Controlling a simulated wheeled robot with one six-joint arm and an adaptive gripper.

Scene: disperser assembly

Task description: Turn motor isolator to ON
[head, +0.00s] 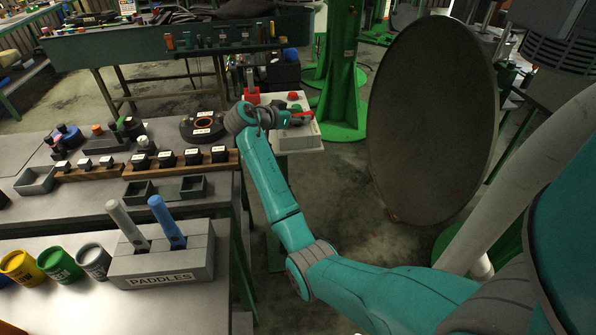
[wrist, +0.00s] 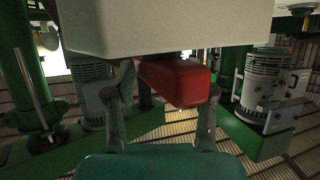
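The motor isolator is a pale box (head: 300,137) with a red handle (head: 302,114), beyond the end of the bench in the head view. In the wrist view the pale box (wrist: 165,25) fills the top, and the red handle (wrist: 178,82) sticks out below it. My gripper (wrist: 162,100) is open, with its two fingers apart and the handle between or just beyond them. Contact cannot be told. In the head view my gripper (head: 284,120) is at the box and partly covers it. Any ON or OFF marking is not readable.
A red button (head: 293,96) sits behind the handle. A large dark disc (head: 433,115) stands to the right. A green column (head: 340,70) rises behind. On the left are a bench with small blocks and a paddles holder (head: 160,262) with two paddles.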

